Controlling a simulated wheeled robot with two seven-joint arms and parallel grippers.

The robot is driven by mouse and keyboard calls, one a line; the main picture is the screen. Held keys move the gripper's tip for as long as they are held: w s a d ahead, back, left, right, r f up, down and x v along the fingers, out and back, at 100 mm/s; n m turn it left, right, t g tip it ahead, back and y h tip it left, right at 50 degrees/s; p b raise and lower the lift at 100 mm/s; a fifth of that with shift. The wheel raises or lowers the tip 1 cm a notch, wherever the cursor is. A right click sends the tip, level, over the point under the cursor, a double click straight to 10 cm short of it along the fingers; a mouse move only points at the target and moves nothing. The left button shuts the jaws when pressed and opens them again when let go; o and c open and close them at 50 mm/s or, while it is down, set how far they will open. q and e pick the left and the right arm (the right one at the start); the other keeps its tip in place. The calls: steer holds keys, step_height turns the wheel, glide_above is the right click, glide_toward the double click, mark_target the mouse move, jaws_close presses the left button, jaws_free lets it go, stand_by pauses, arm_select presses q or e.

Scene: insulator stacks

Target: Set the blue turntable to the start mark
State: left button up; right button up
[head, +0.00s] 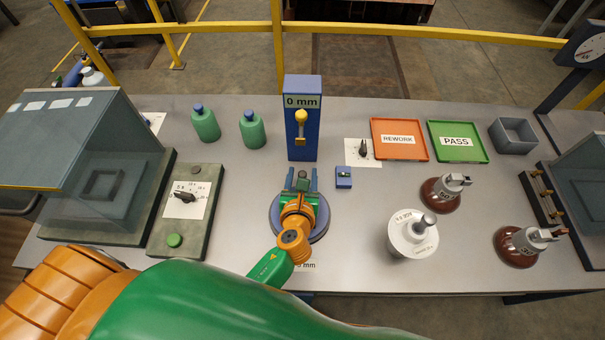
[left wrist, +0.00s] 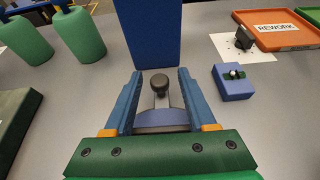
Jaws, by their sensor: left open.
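The blue turntable (head: 322,222) is a round disc on the grey table, mostly covered by my left arm in the head view. In the left wrist view a part of the turntable (left wrist: 160,119) shows between the fingers, with a grey round-headed knob (left wrist: 160,86) standing up from it. My left gripper (head: 302,175) is above the turntable, its two blue fingers pointing to the back. In the left wrist view the fingers of my left gripper (left wrist: 160,75) are apart, one on each side of the knob. I cannot make out a start mark. My right gripper is not in view.
A tall blue post (head: 302,125) marked "0 mm" stands just behind the turntable. A small blue switch box (head: 344,178) is to its right. A dial box (head: 180,215) is at left.

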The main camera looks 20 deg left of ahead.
arm_select(q)
steer(key=shift+w+f, duration=0.1)
steer(key=shift+w, duration=0.15)
steer(key=shift+s, duration=0.25)
steer(key=c, duration=0.5)
jaws_close()
stand_by(0.4)
